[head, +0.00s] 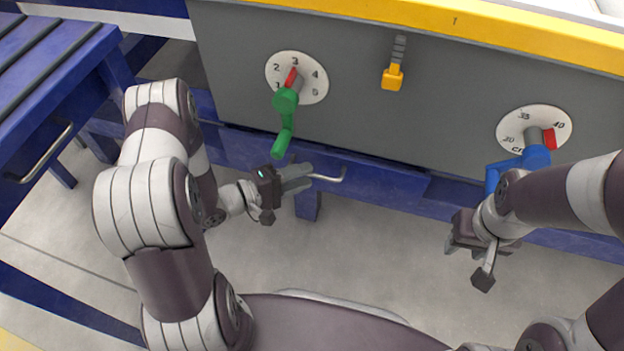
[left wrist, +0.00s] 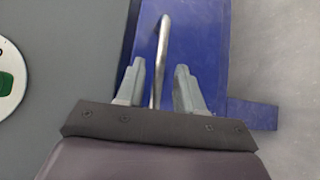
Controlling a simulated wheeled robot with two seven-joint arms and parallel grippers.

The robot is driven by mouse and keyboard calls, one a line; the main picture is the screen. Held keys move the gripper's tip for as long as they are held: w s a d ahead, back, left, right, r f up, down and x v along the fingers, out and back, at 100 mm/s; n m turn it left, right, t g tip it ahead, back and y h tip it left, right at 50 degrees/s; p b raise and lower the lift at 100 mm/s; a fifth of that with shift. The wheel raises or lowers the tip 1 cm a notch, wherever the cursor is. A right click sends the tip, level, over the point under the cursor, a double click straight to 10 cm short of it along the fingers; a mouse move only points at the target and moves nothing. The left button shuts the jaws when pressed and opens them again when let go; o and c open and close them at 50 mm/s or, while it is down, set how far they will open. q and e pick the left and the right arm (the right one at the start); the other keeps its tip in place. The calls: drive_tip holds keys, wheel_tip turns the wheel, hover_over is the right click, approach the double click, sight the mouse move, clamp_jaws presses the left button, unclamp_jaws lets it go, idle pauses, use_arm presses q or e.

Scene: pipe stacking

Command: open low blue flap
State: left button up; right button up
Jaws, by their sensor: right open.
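The low blue flap (head: 375,190) is a long blue panel under the grey front, with a thin metal bar handle (head: 330,178). My left gripper (head: 303,178) is at the handle's left end. In the left wrist view, the handle (left wrist: 162,55) runs between the two open fingers of my left gripper (left wrist: 157,85), with a gap on each side. The flap (left wrist: 205,40) lies behind it. My right gripper (head: 468,262) is open, below the blue crank, and holds nothing.
The grey panel (head: 350,110) carries a green crank (head: 285,115), a yellow lever (head: 392,77) and a blue crank (head: 520,163) above the flap. A blue table (head: 50,75) stands at the left. The floor below is clear.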

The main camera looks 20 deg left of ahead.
use_arm(q)
drive_tip(key=shift+b+x, duration=0.35)
drive_tip(key=shift+x, duration=0.7)
drive_tip(key=shift+w+d, duration=0.2)
clamp_jaws()
